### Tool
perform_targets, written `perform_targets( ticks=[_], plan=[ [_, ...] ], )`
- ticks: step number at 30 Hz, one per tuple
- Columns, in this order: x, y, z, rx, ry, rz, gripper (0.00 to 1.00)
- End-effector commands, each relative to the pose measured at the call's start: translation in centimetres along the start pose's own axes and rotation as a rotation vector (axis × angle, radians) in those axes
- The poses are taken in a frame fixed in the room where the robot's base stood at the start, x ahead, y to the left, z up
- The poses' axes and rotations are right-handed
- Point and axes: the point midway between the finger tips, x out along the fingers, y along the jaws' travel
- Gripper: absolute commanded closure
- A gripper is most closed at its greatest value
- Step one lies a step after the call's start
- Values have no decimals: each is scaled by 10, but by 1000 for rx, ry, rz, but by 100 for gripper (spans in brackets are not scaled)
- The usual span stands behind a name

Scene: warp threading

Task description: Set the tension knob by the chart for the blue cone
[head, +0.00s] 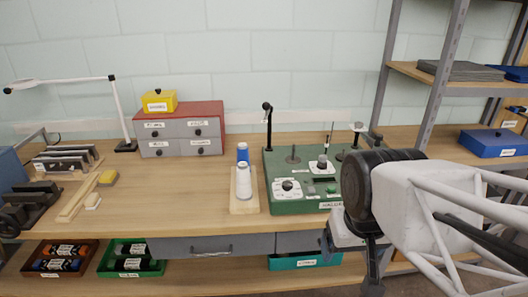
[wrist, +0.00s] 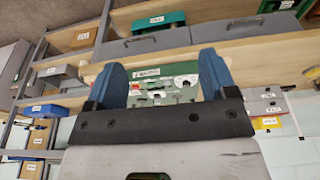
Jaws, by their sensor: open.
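The green panel (head: 275,160) stands right of centre on the bench. A white dial plate with a dark knob (head: 288,187) is at its front left, and a second knob on a plate (head: 322,165) is behind it to the right. The blue cone (head: 242,152) stands behind a white cone (head: 243,180) on a wooden board left of the panel. No chart can be made out, and knob settings are too small to read. My gripper (wrist: 162,78) is open and empty. In the wrist view the panel (wrist: 180,62) shows beyond its fingers.
A red-topped drawer cabinet (head: 180,128) carries a yellow box (head: 158,101) at the back. A lamp (head: 120,110) and wooden tools stand left. A metal shelf (head: 440,75) and blue bin (head: 490,142) are right.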

Motion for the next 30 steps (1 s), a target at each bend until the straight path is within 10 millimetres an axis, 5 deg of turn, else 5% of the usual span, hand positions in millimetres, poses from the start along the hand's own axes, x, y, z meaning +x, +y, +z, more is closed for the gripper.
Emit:
perform_targets(
  ticks=[11, 30],
  plan=[
    [7, -32, -49, 203, -27, -166, 22],
    [49, -124, -241, 1003, -209, -666, 22]
  ],
)
